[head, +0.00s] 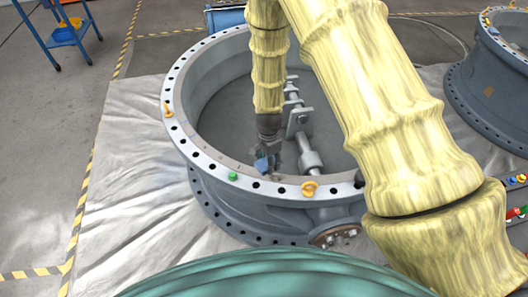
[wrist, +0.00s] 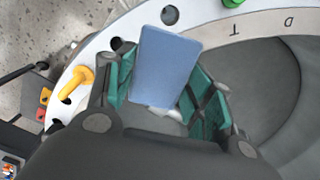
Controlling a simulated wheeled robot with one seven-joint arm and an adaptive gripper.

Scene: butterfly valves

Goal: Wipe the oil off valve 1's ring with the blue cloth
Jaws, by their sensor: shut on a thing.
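A large grey valve with a pale, bolt-holed flange ring (head: 190,143) lies flat in the middle of the head view; I take it for valve 1, but no number is readable. My gripper (head: 267,157) points down by the ring's near inner edge. It is shut on the blue cloth (head: 261,166), a folded, flat pad. In the wrist view the cloth (wrist: 165,68) sits between the teal fingers, over part of the ring (wrist: 190,18). I cannot tell whether the cloth touches the ring. No oil is clearly visible; part of the ring is hidden by my arm.
A green cap (head: 233,176) and yellow eyebolts (head: 310,188) (head: 168,112) stand up from the ring. A shaft with brackets (head: 298,120) lies inside the bore. Another valve (head: 488,95) is at the right, a blue cart (head: 62,38) at the far left. The grey sheet (head: 125,160) left is clear.

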